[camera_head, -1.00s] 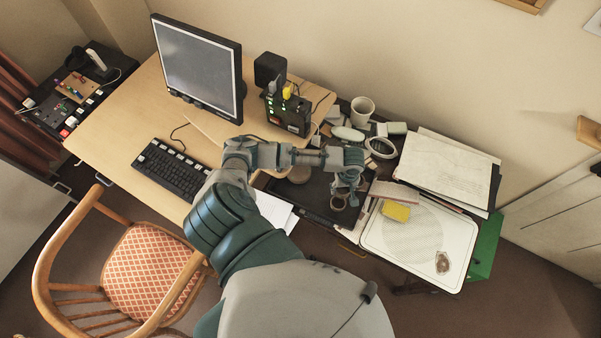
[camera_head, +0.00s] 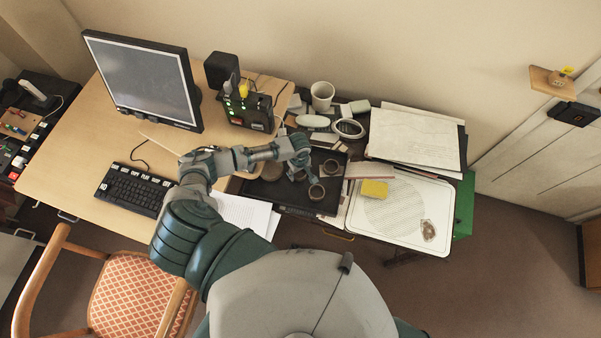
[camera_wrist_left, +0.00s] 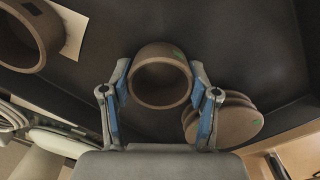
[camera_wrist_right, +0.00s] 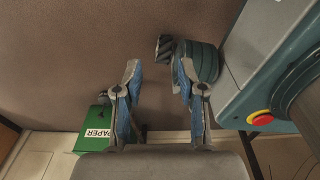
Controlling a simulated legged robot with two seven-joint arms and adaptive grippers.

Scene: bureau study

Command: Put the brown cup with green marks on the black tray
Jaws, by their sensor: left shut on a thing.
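My left gripper (camera_head: 311,177) is over the black tray (camera_head: 290,200). In the left wrist view (camera_wrist_left: 160,105) its blue-padded fingers are closed on both sides of a brown round cup (camera_wrist_left: 160,98) with a green mark on its rim. The dark tray (camera_wrist_left: 130,25) fills the background; I cannot tell whether the cup touches it. Another brown cup (camera_wrist_left: 30,40) stands to the left, partly cut off.
Brown discs (camera_wrist_left: 228,120) are beside the held cup. A white cup (camera_head: 322,95), white ring (camera_head: 348,129) and papers (camera_head: 415,135) crowd behind the tray. A yellow sponge (camera_head: 374,189) lies on a white board (camera_head: 400,225) to the right. A green paper bin (camera_wrist_right: 93,138) is near my right gripper.

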